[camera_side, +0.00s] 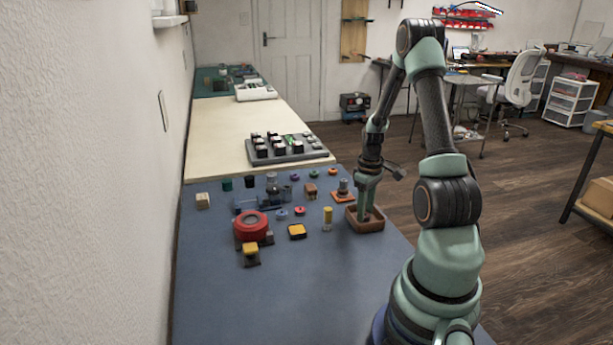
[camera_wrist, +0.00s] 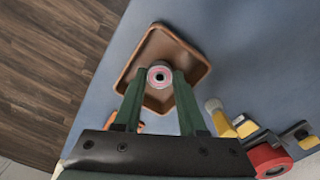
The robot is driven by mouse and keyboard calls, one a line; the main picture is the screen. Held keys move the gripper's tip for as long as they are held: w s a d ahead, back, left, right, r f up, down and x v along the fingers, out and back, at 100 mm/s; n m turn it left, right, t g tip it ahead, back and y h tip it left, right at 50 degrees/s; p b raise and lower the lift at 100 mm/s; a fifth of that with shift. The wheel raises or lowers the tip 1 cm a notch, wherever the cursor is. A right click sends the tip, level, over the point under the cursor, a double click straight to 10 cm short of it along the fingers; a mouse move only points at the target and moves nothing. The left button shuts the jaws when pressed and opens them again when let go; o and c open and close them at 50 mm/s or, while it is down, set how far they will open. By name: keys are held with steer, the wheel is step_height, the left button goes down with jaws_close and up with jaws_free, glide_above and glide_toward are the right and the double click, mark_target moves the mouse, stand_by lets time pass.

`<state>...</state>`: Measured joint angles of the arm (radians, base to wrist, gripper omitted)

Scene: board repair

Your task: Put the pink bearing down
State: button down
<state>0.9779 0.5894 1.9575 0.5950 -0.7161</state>
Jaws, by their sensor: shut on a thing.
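The pink bearing (camera_wrist: 159,76) is a small ring with a grey rim, held between my fingertips in the wrist view. My gripper (camera_wrist: 160,80) is shut on it, over the inside of a brown square tray (camera_wrist: 195,68). In the side view my gripper (camera_side: 366,214) points down into the tray (camera_side: 368,227) at the right edge of the blue mat. The bearing is hidden there by the fingers and the tray wall. I cannot tell whether it touches the tray floor.
A yellow cylinder (camera_side: 327,218) stands just left of the tray. A yellow-topped block (camera_side: 297,232), a red roll (camera_side: 251,226) and several small coloured rings lie further left. An orange-based stand (camera_side: 343,190) is behind the tray. The front of the mat (camera_side: 290,300) is clear.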

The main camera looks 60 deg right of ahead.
steer(key=shift+f, duration=0.2)
steer(key=c, duration=0.8)
jaws_free()
steer(key=shift+o, duration=0.2)
step_height(320, 180, up, 12)
steer(key=w+a+r+n+t+h, duration=0.1)
steer(key=w+a+r, duration=0.3)
steer(key=a, duration=0.3)
steer(key=w+a+r+t, duration=0.1)
steer(key=w+a+r, duration=0.3)
steer(key=a, duration=0.2)
steer(key=a+r+n+t, duration=0.1)
steer(key=a+r, duration=0.1)
steer(key=a, duration=0.7)
steer(key=s+a+r+n+t+y, duration=0.1)
steer(key=a+r+t, duration=0.1)
steer(key=a, duration=0.8)
steer(key=shift+s+a+t, duration=0.2)
steer(key=shift+a+t, duration=0.1)
